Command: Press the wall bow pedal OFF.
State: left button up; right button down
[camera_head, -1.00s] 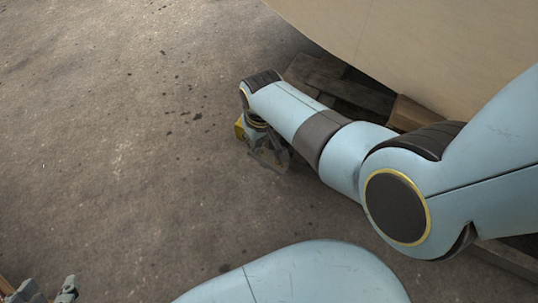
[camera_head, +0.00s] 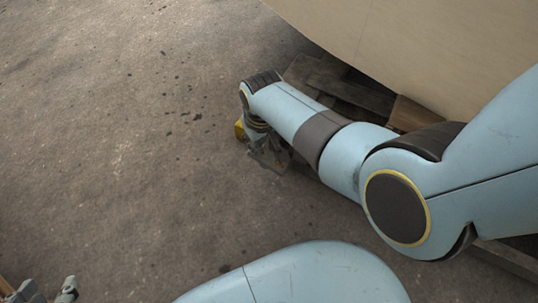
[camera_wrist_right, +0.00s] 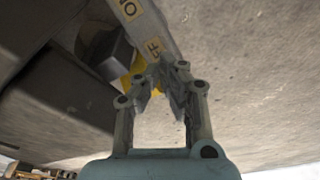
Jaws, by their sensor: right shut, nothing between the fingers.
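In the right wrist view, a grey bar (camera_wrist_right: 147,28) with yellow labels runs down from the top. The upper label reads ON and the lower one, partly covered by my fingers, ends in F. A yellow part (camera_wrist_right: 138,66) shows beside the bar, and a yellow part (camera_head: 239,129) also shows beside my right wrist in the head view. My right gripper (camera_wrist_right: 164,76) is shut and empty, its fingertips over the lower label; I cannot tell if they touch. It also shows low over the floor in the head view (camera_head: 268,160). My left gripper (camera_head: 48,293) is open at the bottom left corner, partly cut off.
The pale plywood hull (camera_head: 430,50) fills the upper right of the head view. Dark timbers (camera_head: 350,88) lie under it, behind my right arm. The concrete floor (camera_head: 110,130) on the left is clear.

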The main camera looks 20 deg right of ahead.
pick_arm(q)
jog(key=shift+s+f+b, duration=0.2)
jog(key=shift+f+b, duration=0.25)
jog(key=shift+f, duration=0.1)
jog(key=shift+s+f+b, duration=0.15)
jog(key=shift+f+b, duration=0.3)
jog(key=shift+f, duration=0.1)
pick_arm(e)
jog(key=shift+s+f, duration=0.1)
jog(key=shift+f, duration=1.3)
notch_tip(320, 180, up, 2)
jog(key=shift+r+p, duration=0.2)
jog(key=shift+p, duration=0.85)
notch_tip(320, 180, up, 5)
jog(key=p, duration=0.4)
jog(key=shift+p, duration=0.3)
pick_arm(q)
notch_tip(320, 180, up, 8)
jog(key=w, duration=0.2)
jog(key=shift+w+t, duration=0.2)
jog(key=shift+t, duration=0.2)
pick_arm(e)
jog(key=shift+f, duration=0.1)
